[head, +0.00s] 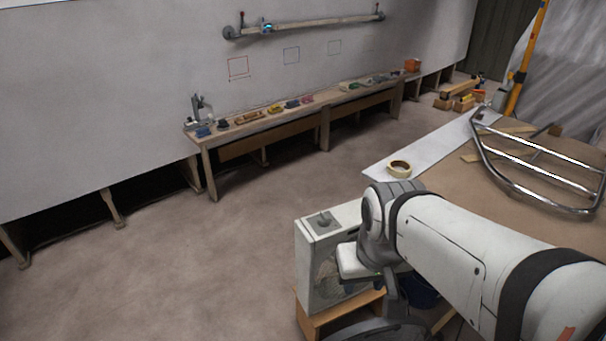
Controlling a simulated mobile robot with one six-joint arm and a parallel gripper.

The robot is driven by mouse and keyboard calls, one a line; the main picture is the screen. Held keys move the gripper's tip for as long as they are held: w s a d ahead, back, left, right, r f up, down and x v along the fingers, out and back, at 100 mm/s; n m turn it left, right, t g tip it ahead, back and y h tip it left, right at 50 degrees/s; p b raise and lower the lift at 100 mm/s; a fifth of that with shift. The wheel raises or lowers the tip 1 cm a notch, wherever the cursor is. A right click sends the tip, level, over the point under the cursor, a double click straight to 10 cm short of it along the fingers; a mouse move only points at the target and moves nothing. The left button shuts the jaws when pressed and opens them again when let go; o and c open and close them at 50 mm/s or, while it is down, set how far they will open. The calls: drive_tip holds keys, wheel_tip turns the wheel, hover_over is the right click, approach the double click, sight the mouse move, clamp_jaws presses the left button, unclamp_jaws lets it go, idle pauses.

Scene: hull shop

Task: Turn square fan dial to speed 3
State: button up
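The square fan (308,264) is a pale box with a round grille partly visible on its front. It stands upright in the lower middle of the head view. A grey dial (324,220) shows on its top face; its speed marks are too small to read. My arm comes in from the right and its wrist end (357,261) is in front of the fan's right side, hiding part of it. The fingers of my gripper cannot be made out, nor whether they touch anything.
The fan rests on a wooden stand (340,309). To the right, a brown table (446,165) bears a tape roll (399,168) and a bent metal rail (500,178). A long workbench (240,131) with small items lines the wall. The floor (180,270) left of the fan is clear.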

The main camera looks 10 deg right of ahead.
drive_tip(key=shift+o, duration=0.8)
drive_tip(key=shift+w, duration=0.3)
drive_tip(key=o, duration=0.3)
drive_tip(key=w+n, duration=0.1)
drive_tip(key=w, duration=0.1)
drive_tip(key=w+d+r+n, duration=0.1)
drive_tip(key=w, duration=0.1)
drive_tip(key=w+n, duration=0.1)
drive_tip(key=w, duration=0.2)
drive_tip(key=shift+d+r, duration=0.3)
drive_tip(key=shift+d, duration=0.05)
drive_tip(key=n+g+b, duration=0.2)
drive_tip(key=n+g, duration=0.1)
drive_tip(key=n, duration=1.4)
hover_over(324, 215)
wheel_tip(324, 215, down, 18)
drive_tip(key=shift+s+r, duration=0.1)
drive_tip(key=shift+f, duration=0.35)
wheel_tip(324, 215, down, 8)
drive_tip(key=shift+d+r, duration=0.1)
drive_tip(key=shift+r, duration=0.05)
